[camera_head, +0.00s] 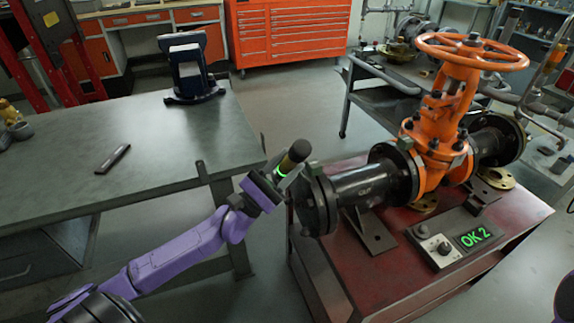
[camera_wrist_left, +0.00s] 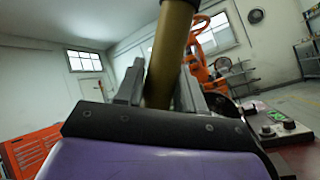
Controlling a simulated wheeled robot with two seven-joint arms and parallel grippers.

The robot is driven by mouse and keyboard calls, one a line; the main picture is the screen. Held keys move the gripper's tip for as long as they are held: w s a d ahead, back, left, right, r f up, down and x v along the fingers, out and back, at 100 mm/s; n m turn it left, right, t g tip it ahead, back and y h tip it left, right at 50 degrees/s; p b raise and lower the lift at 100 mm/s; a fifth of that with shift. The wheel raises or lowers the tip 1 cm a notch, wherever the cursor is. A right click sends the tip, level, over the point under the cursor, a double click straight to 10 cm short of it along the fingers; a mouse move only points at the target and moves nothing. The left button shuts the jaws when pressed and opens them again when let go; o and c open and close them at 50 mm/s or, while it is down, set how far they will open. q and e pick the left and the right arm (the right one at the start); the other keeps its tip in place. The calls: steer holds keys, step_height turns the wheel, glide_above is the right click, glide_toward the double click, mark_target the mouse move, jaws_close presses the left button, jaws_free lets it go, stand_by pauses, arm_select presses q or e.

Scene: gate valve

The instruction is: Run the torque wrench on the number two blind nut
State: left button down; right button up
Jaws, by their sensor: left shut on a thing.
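My left gripper (camera_head: 272,180) is shut on the torque tool (camera_head: 293,158), a brass-coloured cylinder with a dark end and a glowing green ring. In the left wrist view the brass body (camera_wrist_left: 172,50) stands between the two grey fingers (camera_wrist_left: 160,92). The tool is beside the black end flange (camera_head: 316,203) at the near left end of the valve's pipe. I cannot tell whether it touches a nut; the number two nut cannot be picked out. The orange gate valve (camera_head: 440,135) stands behind. A display (camera_head: 474,237) reads "OK 2" in green. My right gripper is out of view.
The valve assembly rests on a red bench (camera_head: 375,280). A grey table (camera_head: 60,160) at left carries a dark flat bar (camera_head: 113,158) and a dark stand (camera_head: 190,70). A grey cart (camera_head: 375,105) and an orange tool chest (camera_head: 285,30) are behind.

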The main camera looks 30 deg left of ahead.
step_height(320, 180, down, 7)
steer(key=b, duration=0.6)
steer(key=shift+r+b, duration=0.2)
steer(key=shift+b, duration=0.15)
stand_by(6.7)
